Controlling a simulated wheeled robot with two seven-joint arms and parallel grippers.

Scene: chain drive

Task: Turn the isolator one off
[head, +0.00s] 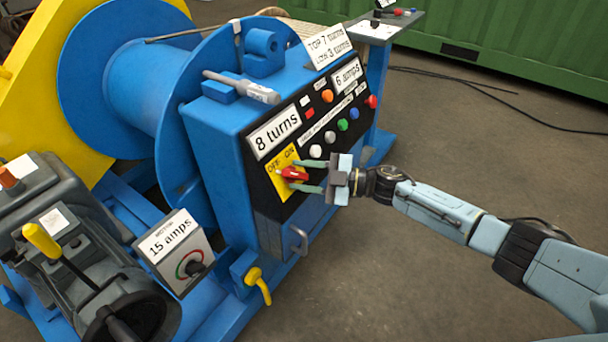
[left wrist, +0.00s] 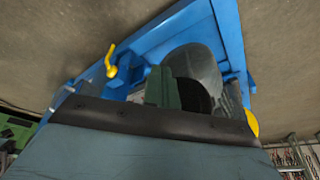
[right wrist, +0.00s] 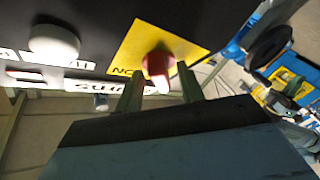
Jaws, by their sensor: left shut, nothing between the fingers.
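The isolator is a red rotary knob (head: 293,174) on a yellow plate (head: 279,184) marked OFF and ON, low on the black control panel. It also shows in the right wrist view (right wrist: 158,66). I cannot tell for certain which mark its handle points at. My right gripper (head: 309,176) faces the panel with its fingers apart, one above and one below the knob. In the right wrist view the fingers (right wrist: 160,88) stand either side of the red handle, with gaps showing. My left gripper (left wrist: 163,90) is shut and empty; it shows only in the left wrist view.
Coloured buttons (head: 342,125) and white signs sit on the panel above the knob. A metal handle (head: 298,239) sticks out below. A motor box (head: 176,252), a yellow lever (head: 258,284) and a blue drum (head: 120,75) stand to the left.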

